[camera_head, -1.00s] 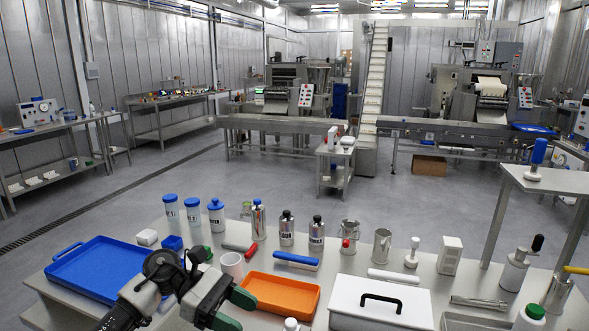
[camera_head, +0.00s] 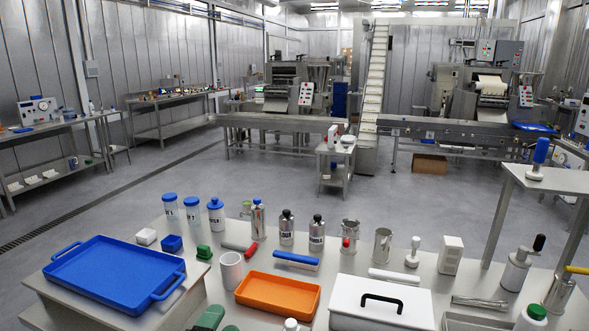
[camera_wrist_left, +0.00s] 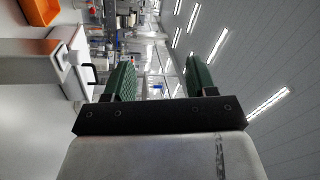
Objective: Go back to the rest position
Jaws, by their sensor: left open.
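My left gripper (camera_head: 218,320) shows only as green fingertips at the bottom edge of the head view, in front of the table. In the left wrist view its two green fingers (camera_wrist_left: 158,82) stand apart with nothing between them. The wrist view is turned on its side and looks out past the table into the room. My right gripper is not in view.
The table holds a blue tray (camera_head: 115,268) at left, a white mug (camera_head: 231,272), an orange tray (camera_head: 278,293) and a white box with a black handle (camera_head: 380,303). Several bottles and tools stand behind them. Open floor (camera_head: 200,175) lies beyond the table.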

